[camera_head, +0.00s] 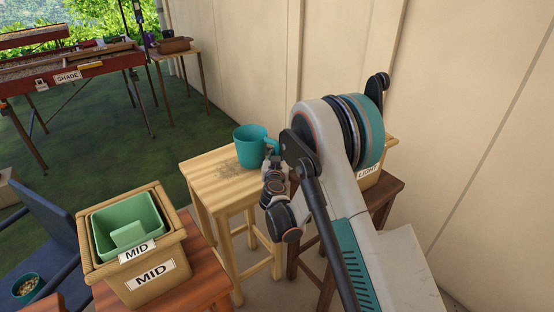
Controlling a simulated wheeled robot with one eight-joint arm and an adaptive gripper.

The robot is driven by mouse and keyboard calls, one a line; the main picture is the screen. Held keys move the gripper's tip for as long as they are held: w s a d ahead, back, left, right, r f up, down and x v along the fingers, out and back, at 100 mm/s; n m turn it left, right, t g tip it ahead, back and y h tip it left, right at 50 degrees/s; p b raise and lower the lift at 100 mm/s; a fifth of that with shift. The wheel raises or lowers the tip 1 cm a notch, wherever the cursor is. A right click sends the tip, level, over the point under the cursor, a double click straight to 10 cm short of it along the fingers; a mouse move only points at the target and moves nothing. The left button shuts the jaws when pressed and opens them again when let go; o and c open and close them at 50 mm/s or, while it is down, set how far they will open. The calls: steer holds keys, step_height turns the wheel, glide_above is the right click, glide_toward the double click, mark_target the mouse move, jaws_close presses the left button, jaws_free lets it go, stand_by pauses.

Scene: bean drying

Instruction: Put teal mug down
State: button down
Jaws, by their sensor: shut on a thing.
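The teal mug (250,147) is upright at the far part of the light wooden stool (205,178), with its handle toward the right. My gripper (272,158) is shut on the mug, at its handle side. My arm and wrist hide the fingertips and part of the handle. The mug's base is over the stool top; I cannot tell whether it touches the wood. A patch of small beige bits lies on the stool top just in front of the mug.
A basket labelled MID (150,286) with a green bin (123,222) inside stands on a reddish stool at front left. A container labelled LIGHT (368,172) is on a dark stool at right, partly behind my arm. A blue chair (50,235) is at left. Drying racks stand at back left.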

steer(key=shift+f, duration=0.65)
steer(key=c, duration=1.5)
jaws_free()
